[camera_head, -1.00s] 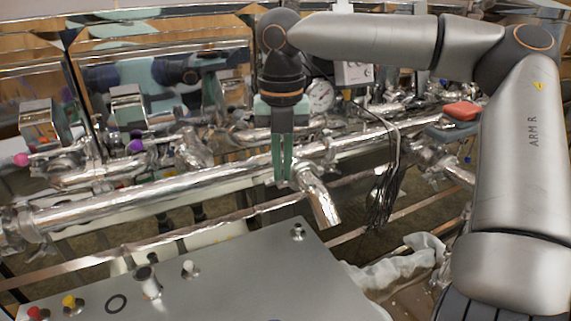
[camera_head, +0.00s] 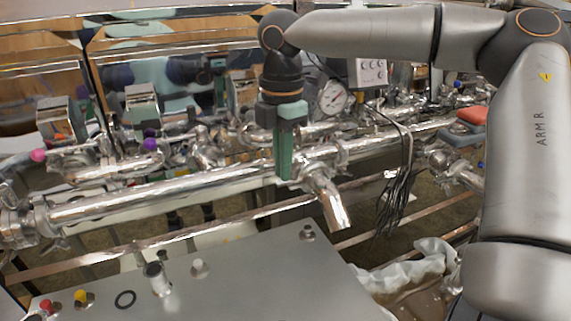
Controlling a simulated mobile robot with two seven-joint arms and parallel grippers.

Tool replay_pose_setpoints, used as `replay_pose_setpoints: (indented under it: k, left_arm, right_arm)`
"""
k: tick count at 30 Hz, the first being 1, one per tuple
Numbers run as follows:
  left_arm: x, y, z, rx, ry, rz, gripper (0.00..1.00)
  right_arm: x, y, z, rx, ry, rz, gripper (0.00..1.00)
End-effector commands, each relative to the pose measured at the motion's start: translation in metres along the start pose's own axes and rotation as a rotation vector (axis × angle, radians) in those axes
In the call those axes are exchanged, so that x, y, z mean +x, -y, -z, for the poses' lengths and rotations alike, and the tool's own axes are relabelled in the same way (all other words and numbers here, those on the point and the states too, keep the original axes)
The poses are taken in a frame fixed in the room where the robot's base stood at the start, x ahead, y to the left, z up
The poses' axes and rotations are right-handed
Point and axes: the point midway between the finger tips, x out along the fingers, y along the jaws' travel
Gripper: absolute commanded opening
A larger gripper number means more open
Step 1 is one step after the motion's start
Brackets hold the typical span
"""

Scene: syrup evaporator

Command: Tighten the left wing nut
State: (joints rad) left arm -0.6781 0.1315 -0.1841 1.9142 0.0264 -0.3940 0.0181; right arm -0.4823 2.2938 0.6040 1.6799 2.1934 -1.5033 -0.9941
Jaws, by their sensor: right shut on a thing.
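A long shiny steel pipe (camera_head: 160,193) runs across the view and meets a tee with a short, downward-angled spout (camera_head: 328,204). My right gripper (camera_head: 285,177) points straight down at the clamp on the tee's left side. Its green fingers are seen nearly edge-on, one in front of the other, and are shut on the left wing nut, which they mostly hide. A similar clamp (camera_head: 342,153) sits on the tee's right side. My left gripper is not in view.
A grey panel (camera_head: 235,275) with several knobs and buttons fills the front. A round dial gauge (camera_head: 333,98) stands behind the pipe, close right of the gripper. Dark cables (camera_head: 398,190) hang to the right of the spout. Crumpled white cloth (camera_head: 410,265) lies at lower right.

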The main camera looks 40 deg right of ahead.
Motion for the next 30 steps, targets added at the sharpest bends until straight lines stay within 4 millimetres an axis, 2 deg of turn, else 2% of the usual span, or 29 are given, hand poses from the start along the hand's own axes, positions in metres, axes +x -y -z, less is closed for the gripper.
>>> replay_pose_setpoints:
  k: [30]
  left_arm:
    - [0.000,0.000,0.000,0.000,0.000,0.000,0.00]
  right_arm:
    - [-0.001,-0.020,-0.011,0.966,-0.001,-0.002,0.00]
